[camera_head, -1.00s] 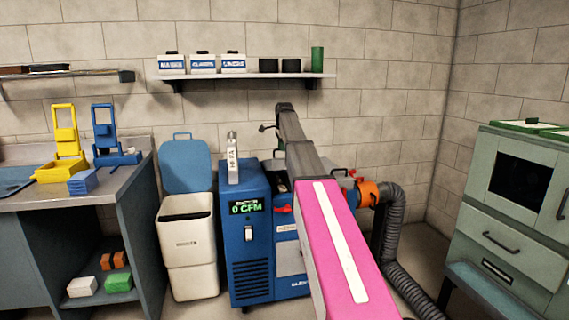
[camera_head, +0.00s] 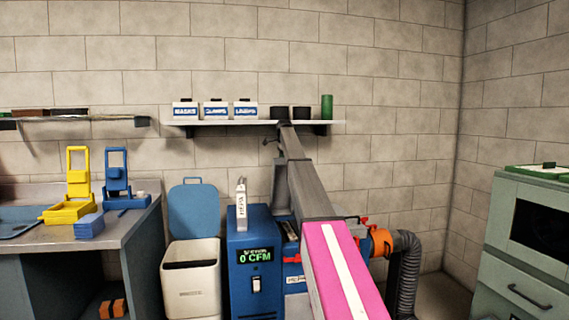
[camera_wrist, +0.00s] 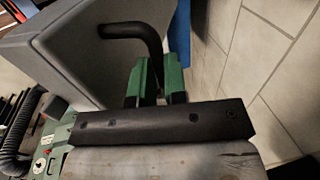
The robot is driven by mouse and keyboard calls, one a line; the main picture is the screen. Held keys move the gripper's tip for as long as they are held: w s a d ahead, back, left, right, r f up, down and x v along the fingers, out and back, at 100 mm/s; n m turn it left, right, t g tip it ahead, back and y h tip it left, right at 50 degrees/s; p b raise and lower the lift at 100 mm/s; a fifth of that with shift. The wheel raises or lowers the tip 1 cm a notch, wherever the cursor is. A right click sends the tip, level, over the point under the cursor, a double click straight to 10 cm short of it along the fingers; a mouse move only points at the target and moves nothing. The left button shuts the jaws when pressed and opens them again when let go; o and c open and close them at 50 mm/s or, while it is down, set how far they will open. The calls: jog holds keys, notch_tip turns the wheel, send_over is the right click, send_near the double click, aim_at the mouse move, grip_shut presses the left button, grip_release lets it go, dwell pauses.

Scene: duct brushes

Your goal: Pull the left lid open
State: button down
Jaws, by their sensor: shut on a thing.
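In the wrist view, my gripper (camera_wrist: 155,66) has green fingers closed around the end of a bent black handle (camera_wrist: 122,31). The handle is fixed to a broad grey panel (camera_wrist: 55,50), which appears to be the lid and is tilted in this view. In the head view, my arm reaches over the blue machine (camera_head: 251,290). A grey upright piece (camera_head: 280,188) shows beside my forearm above the machine; I cannot tell for sure that it is the same panel. The fingers and their grip are hard to make out there.
A white piece labelled HEPA (camera_head: 241,200) stands on the machine. An orange fitting with a grey hose (camera_head: 403,270) is at its right. A white bin with a raised blue lid (camera_head: 196,208) stands left. A shelf (camera_head: 225,122) with boxes hangs above.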

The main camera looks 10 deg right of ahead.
jog(key=shift+w+f, duration=0.25)
jog(key=shift+w, duration=0.3)
jog(key=c, duration=1.2)
grip_release()
jog(key=shift+f, duration=0.1)
jog(key=shift+o, duration=0.2)
jog(key=shift+r, duration=0.2)
jog(key=v, duration=1)
jog(key=shift+r, duration=0.35)
